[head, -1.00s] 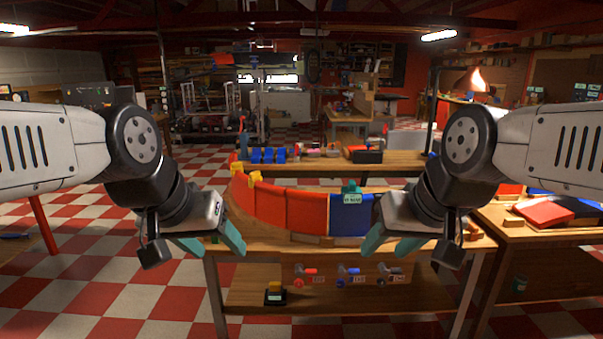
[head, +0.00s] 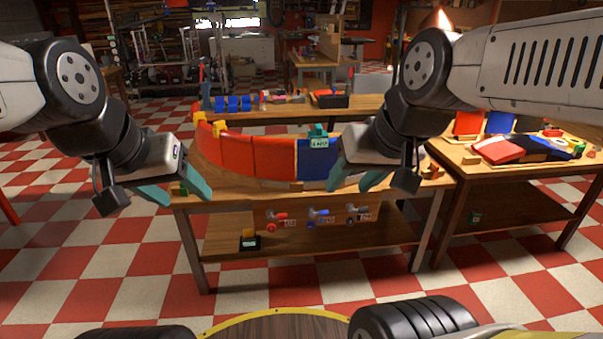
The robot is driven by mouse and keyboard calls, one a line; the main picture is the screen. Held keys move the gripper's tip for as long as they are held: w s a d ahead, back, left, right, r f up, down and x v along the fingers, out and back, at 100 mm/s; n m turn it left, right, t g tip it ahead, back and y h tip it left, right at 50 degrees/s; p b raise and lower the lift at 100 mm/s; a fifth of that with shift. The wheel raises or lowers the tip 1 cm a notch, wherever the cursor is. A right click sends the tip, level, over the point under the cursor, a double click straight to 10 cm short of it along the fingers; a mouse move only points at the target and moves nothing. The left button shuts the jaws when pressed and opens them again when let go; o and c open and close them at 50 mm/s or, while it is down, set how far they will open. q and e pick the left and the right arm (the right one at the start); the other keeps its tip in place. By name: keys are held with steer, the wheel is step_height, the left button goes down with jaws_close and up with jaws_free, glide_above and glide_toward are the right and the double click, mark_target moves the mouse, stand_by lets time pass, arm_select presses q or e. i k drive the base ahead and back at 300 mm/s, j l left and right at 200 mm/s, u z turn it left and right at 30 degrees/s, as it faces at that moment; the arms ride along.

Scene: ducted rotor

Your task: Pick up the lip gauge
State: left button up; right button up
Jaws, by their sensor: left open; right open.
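I cannot tell for sure which item is the lip gauge. A small teal piece with a pale label (head: 319,142) sits at the top of the blue segment (head: 313,165) of a curved duct wall; its label is too small to read. The red segments (head: 272,157) of the wall run to the left of it on the wooden workbench (head: 260,199). My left gripper (head: 188,199) is open and empty at the bench's left end. My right gripper (head: 349,189) is open and empty in front of the blue segment's right side, partly hiding the wall there.
A rear bench (head: 290,112) carries blue parts (head: 232,103) and a black box (head: 329,99). A right table (head: 500,172) holds red and blue panels. Checkered floor lies open around.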

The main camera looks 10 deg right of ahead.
mark_target(318, 138)
steer(key=z, duration=1)
steer(key=i+j+u, duration=0.15)
steer(key=i+j, duration=0.15)
steer(key=i, duration=0.2)
steer(key=i+j+u, duration=0.1)
steer(key=i+j, duration=0.15)
steer(key=i, duration=0.3)
steer(key=i+j+u, duration=0.15)
steer(key=i, duration=0.4)
